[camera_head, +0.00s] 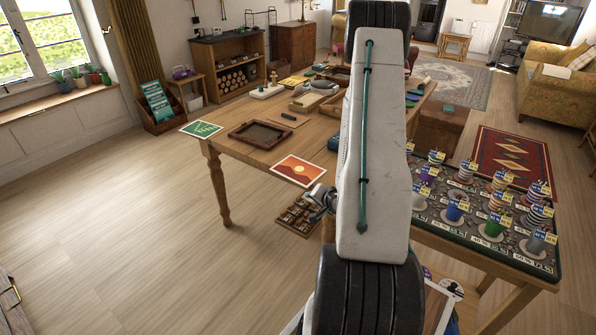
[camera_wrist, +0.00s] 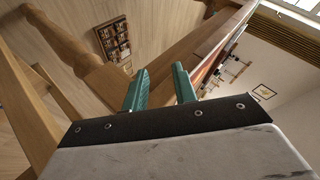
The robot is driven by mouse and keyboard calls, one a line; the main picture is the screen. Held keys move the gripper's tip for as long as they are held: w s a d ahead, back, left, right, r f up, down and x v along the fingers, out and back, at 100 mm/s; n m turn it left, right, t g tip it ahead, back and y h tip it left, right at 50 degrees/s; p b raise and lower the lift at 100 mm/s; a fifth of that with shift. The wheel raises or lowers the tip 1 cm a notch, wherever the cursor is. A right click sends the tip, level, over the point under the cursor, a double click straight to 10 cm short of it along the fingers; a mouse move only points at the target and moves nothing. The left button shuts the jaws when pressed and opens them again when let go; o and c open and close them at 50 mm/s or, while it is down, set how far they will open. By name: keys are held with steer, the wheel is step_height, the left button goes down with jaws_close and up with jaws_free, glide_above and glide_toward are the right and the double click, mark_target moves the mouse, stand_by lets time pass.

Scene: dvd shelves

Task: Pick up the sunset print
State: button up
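The sunset print (camera_head: 299,170), orange and red with a pale sun and a white border, lies flat at the near edge of the wooden table. My gripper shows partly in the head view (camera_head: 320,200), just below and right of the print's near right corner; my arm hides part of it. In the wrist view my gripper's two teal fingers (camera_wrist: 161,88) are apart with nothing between them. The table edge runs above and right of the fingers there. I cannot clearly make out the print in the wrist view.
A dark wooden tray (camera_head: 260,134) and a green print (camera_head: 201,129) lie on the table (camera_head: 228,154). A compartment box with small items (camera_head: 297,217) is low beside the table. A board of patterned cups (camera_head: 480,232) stands at right. The floor at left is clear.

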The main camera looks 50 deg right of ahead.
mark_target(309, 188)
steer(key=w+m+t+h, duration=0.1)
steer(key=m+t, duration=0.1)
steer(key=w+d+m+t, duration=0.1)
steer(key=m+t, duration=0.1)
steer(key=w+d+r+m+t+h, duration=0.1)
steer(key=w+m+t, duration=0.1)
steer(key=shift+w+d+r+m+t+h, duration=0.1)
steer(key=shift+d+m+t+h, duration=0.1)
steer(key=shift+m+t+h, duration=0.15)
jaws_close()
stand_by(0.3)
